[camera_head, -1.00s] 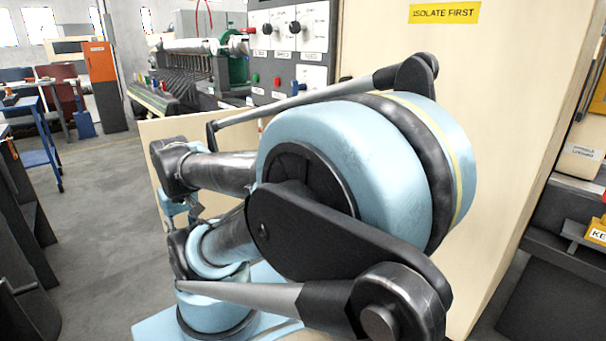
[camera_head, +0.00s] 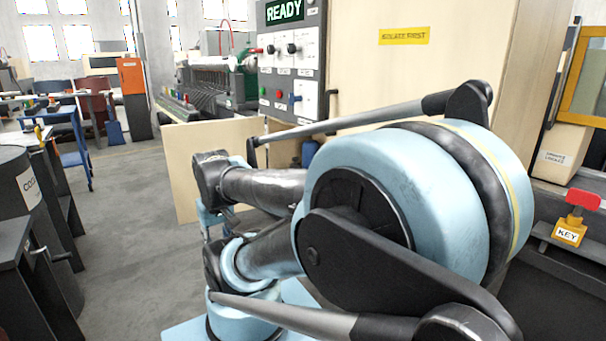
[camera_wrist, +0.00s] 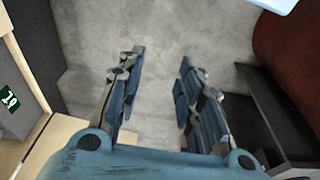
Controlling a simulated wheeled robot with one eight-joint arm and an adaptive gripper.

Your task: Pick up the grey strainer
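I cannot make out a grey strainer in the head view or the wrist view. My gripper (camera_wrist: 160,62) shows in the wrist view with its two blue-and-grey fingers apart. Nothing is between them, and grey floor (camera_wrist: 165,35) lies beyond. In the head view my own blue and black arm fills the centre and lower right and hides what is behind it. My fingers cannot be made out there.
A dark barrel (camera_head: 50,225) with a partly readable label stands at the left. A control panel (camera_head: 293,70) reads READY, beside a machine (camera_head: 215,75). A pale board (camera_head: 400,75) stands behind my arm. A KEY holder (camera_head: 569,232) is at right. Open floor (camera_head: 125,225) lies left of centre.

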